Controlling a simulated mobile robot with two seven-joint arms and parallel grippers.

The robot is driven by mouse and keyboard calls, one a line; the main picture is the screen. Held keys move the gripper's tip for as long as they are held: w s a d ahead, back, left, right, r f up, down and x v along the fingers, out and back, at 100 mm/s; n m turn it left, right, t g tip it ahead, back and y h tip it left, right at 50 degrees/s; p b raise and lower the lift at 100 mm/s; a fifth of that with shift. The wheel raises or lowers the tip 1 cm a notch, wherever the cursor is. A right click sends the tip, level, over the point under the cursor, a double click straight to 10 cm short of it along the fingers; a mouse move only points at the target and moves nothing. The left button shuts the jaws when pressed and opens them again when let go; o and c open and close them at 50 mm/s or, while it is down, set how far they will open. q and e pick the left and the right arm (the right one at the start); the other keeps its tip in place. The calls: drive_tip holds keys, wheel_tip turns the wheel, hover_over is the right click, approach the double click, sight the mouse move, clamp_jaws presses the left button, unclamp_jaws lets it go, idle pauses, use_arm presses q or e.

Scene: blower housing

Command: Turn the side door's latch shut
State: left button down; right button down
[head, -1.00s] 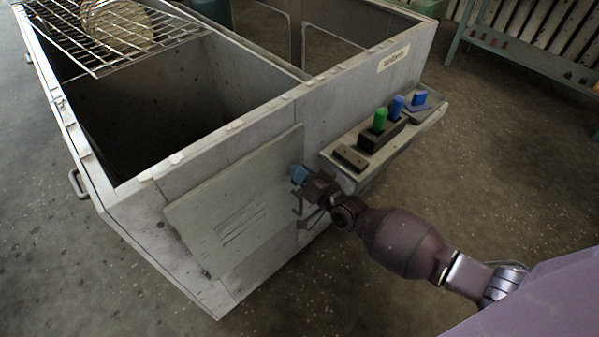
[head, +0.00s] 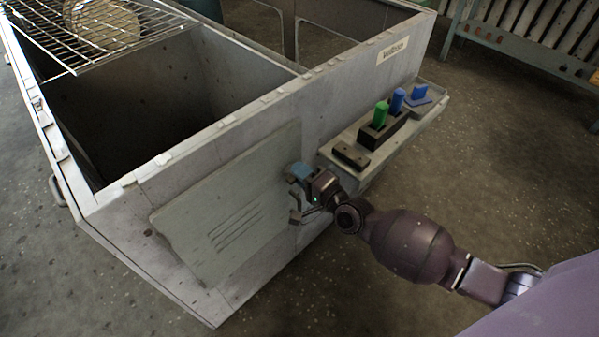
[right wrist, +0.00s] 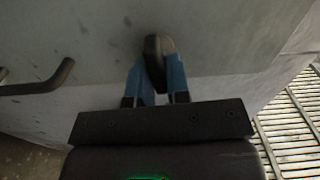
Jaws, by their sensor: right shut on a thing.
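The side door (head: 225,220) is a pale grey panel with slots on the housing's near side wall. It lies against or close to the wall; I cannot tell whether it is flush. My right gripper (head: 297,173) is at the door's right edge, its blue fingers against the latch. In the right wrist view, the right gripper (right wrist: 157,75) is shut on the latch (right wrist: 154,58), a dark rounded knob between the blue fingers. The latch is mostly hidden in the head view. A dark bar handle (right wrist: 40,85) shows left of the fingers. My left gripper is not in view.
The open housing (head: 160,120) has a wire rack (head: 45,30) on top.

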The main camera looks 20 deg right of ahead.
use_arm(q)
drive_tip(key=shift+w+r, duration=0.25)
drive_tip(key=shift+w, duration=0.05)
use_arm(e)
drive_tip(key=shift+w+d+r+m, duration=0.1)
drive_tip(key=shift+w+r+m, duration=0.25)
drive_tip(key=shift+m, duration=0.15)
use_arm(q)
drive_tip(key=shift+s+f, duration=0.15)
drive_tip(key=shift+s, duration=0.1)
use_arm(e)
drive_tip(key=c, duration=1.2)
unclamp_jaws()
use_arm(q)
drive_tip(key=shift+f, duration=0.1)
use_arm(e)
drive_tip(key=shift+o, duration=0.2)
drive_tip(key=shift+f, duration=0.15)
drive_tip(key=shift+s+f, duration=0.1)
drive_tip(key=shift+s, duration=0.1)
use_arm(q)
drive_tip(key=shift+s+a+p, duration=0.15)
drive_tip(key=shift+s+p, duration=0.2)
drive_tip(key=shift+p, duration=0.1)
use_arm(e)
drive_tip(key=v, duration=1)
drive_tip(key=shift+s, duration=0.3)
